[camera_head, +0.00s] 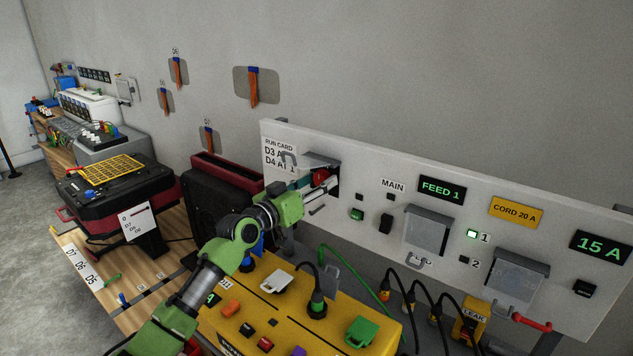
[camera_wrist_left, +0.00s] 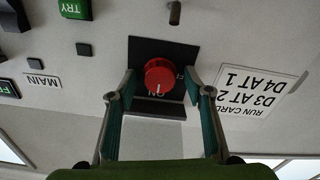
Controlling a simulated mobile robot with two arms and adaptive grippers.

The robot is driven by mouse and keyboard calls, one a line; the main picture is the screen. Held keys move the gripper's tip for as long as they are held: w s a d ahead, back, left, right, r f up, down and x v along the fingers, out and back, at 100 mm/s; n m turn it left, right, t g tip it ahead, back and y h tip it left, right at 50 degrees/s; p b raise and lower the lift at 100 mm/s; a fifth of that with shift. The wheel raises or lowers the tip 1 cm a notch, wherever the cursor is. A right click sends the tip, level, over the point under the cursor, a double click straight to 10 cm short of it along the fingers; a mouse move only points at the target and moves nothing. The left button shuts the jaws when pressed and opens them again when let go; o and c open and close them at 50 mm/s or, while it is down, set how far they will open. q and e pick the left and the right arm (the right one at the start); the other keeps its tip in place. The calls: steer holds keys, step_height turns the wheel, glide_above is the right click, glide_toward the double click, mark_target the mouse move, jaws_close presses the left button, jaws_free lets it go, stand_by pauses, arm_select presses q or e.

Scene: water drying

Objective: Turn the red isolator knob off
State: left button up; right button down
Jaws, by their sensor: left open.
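The red isolator knob (camera_head: 320,177) sits on a dark plate on the pale panel, under a raised grey cover (camera_head: 322,160), beside the run card (camera_head: 279,150). In the left wrist view, which is upside down, the knob (camera_wrist_left: 159,73) lies between the two fingers of my left gripper (camera_wrist_left: 160,82). Its white mark points at the ON lettering. The fingers are spread with a gap on each side of the knob. In the head view my left gripper (camera_head: 316,189) reaches up to the knob and partly hides it. My right gripper is not in view.
Right of the knob are a green button (camera_head: 357,214), a black switch (camera_head: 386,223) and a grey covered box (camera_head: 426,231). A yellow box (camera_head: 270,318) with cables stands below the panel. A black case (camera_head: 222,203) stands to the left.

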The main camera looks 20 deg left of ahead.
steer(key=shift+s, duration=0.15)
arm_select(q)
steer(key=shift+c, duration=1.4)
steer(key=c, duration=0.8)
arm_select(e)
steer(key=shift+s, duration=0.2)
